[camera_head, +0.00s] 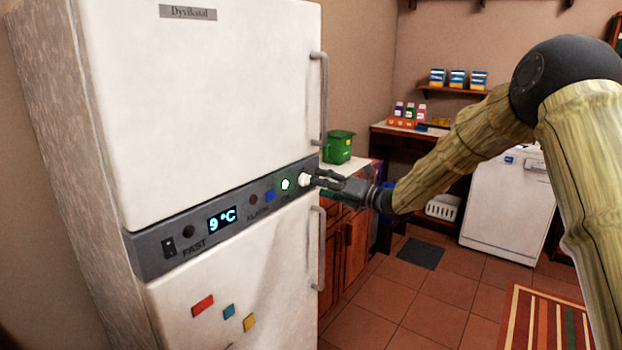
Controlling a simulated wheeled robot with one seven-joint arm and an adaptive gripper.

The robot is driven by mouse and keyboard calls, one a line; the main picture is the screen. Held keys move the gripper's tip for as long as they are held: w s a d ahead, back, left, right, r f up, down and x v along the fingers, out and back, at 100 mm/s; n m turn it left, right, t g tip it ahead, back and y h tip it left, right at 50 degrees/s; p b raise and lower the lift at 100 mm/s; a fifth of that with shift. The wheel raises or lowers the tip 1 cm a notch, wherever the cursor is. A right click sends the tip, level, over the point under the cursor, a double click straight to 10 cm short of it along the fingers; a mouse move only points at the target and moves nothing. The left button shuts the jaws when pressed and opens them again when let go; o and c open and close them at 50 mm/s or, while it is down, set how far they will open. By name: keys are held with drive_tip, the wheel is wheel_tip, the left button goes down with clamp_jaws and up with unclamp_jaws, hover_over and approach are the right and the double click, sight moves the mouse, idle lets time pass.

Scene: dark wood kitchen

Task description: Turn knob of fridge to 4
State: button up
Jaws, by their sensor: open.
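The white fridge (210,90) stands at the left, with a grey control panel (165,258) between its upper and lower doors. A display (222,219) on the panel reads 9 °C. A small white knob (305,180) sits near the panel's right end, beside a glowing light (285,184). My gripper (314,179) is at the knob from the right, its fingers open. The fingertips are very close to the knob; I cannot tell whether they touch it. The knob's scale and pointer are too small to read.
Vertical door handles (319,98) stick out above and below the panel's right end. A green bin (339,147) stands on the counter behind my gripper. A white dishwasher (505,200) stands at the back right. The tiled floor (400,300) in front is mostly clear.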

sight(306, 180)
drive_tip(key=shift+p+x, duration=0.5)
drive_tip(key=shift+x, duration=2.05)
drive_tip(key=c, duration=0.9)
